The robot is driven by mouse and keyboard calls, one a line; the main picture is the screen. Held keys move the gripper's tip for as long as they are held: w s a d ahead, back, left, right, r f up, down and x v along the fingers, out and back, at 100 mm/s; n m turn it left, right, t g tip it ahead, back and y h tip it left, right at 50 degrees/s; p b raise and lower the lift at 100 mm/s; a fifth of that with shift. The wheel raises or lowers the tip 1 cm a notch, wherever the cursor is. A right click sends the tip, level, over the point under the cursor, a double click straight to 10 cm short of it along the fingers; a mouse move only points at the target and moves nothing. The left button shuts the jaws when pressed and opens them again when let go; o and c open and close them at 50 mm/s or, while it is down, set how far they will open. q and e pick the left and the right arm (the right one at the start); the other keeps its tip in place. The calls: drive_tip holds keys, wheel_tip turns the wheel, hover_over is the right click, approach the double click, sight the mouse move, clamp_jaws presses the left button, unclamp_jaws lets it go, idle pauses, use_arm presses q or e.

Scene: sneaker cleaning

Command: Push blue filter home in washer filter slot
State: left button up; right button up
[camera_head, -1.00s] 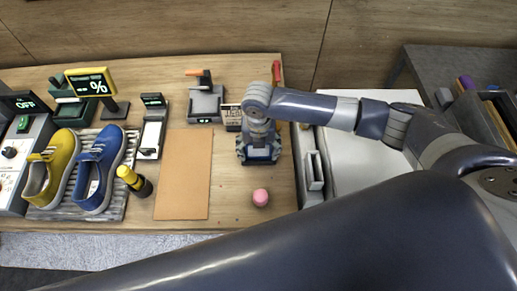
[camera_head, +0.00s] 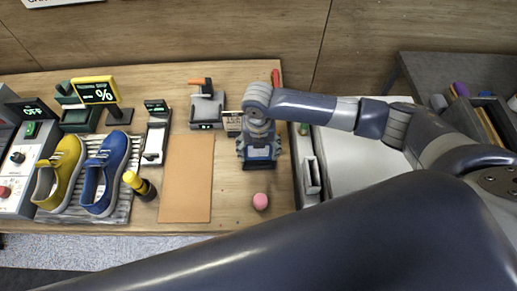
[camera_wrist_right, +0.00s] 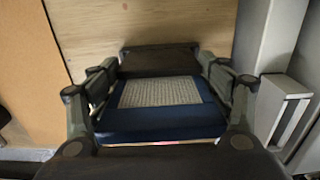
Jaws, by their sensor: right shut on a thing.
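My right gripper (camera_head: 260,158) points down over the wooden table, right of the brown mat. In the right wrist view, my right gripper (camera_wrist_right: 158,105) is shut on the blue filter (camera_wrist_right: 165,125), a blue frame around a pale grey mesh, held between its two fingers. A dark block (camera_wrist_right: 158,60) lies just beyond the filter's far edge; I cannot tell whether it is the washer filter slot or whether the filter is seated in it. In the head view the gripper largely hides the filter. My left gripper is not in view.
A white-topped unit (camera_head: 365,155) stands right of the gripper. A pink ball (camera_head: 260,201) lies in front of it. The brown mat (camera_head: 186,178) is bare. A yellow sneaker (camera_head: 62,172) and a blue sneaker (camera_head: 106,172) stand on a ribbed tray at the left.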

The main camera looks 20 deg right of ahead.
drive_tip(key=shift+r, duration=0.35)
wheel_tip(320, 180, up, 2)
drive_tip(key=p, duration=0.2)
drive_tip(key=shift+r+p, duration=0.15)
drive_tip(key=shift+p, duration=0.25)
drive_tip(key=shift+r, duration=1.85)
drive_tip(key=shift+a, duration=0.1)
